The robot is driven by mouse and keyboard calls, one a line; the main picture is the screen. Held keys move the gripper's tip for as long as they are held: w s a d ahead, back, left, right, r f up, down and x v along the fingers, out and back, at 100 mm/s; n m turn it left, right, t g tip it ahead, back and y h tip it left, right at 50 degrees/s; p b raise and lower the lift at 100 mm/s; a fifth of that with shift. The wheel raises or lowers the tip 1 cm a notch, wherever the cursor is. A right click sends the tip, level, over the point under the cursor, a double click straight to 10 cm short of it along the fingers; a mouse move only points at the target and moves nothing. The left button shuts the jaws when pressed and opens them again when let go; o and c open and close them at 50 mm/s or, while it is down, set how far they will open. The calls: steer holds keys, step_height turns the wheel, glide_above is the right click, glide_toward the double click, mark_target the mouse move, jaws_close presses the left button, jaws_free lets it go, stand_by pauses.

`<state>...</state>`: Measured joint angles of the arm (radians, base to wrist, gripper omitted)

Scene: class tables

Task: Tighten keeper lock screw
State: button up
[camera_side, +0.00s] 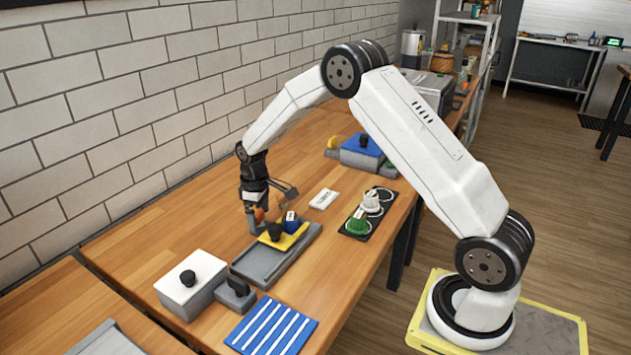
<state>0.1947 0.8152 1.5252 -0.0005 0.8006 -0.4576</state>
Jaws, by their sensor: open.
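A grey fixture (262,267) lies on the wooden table, with a yellow plate (293,238) across its far end. A black knob (274,231) and a small blue block (291,224) with a white label stand on the plate. I cannot tell which part is the keeper lock screw. My gripper (255,222) is open and points down at the far left end of the fixture, close beside the black knob. A small orange piece (259,213) shows at the fingers; whether they touch it is unclear.
A white-topped box (206,272) and a small grey block (236,301) stand in front, near a blue striped mat (290,330). A black tray (376,222) holds a green and a white piece. A blue-topped box (352,151) stands behind. A brick wall borders the left.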

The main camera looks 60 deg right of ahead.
mark_target(259, 213)
steer(key=c, duration=1.2)
steer(key=shift+c, duration=0.2)
steer(key=shift+m, duration=0.6)
steer(key=o, duration=1.2)
steer(key=shift+o, duration=0.2)
steer(key=shift+r, duration=3.95)
steer(key=shift+m+t, duration=0.4)
steer(key=shift+t, duration=0.2)
steer(key=s+a, duration=0.1)
steer(key=s, duration=0.2)
steer(key=s+a, duration=0.2)
steer(key=s+a+r, duration=0.1)
steer(key=s+a, duration=0.1)
steer(key=s, duration=0.1)
steer(key=shift+s+a, duration=0.25)
steer(key=shift+s, duration=0.05)
steer(key=s+a+f, duration=0.1)
steer(key=s+a, duration=0.1)
steer(key=s, duration=0.5)
steer(key=s+a+m+t, duration=0.1)
steer(key=s+a, duration=0.1)
steer(key=s, duration=0.5)
steer(key=shift+a+f, duration=0.25)
steer(key=shift+f, duration=0.1)
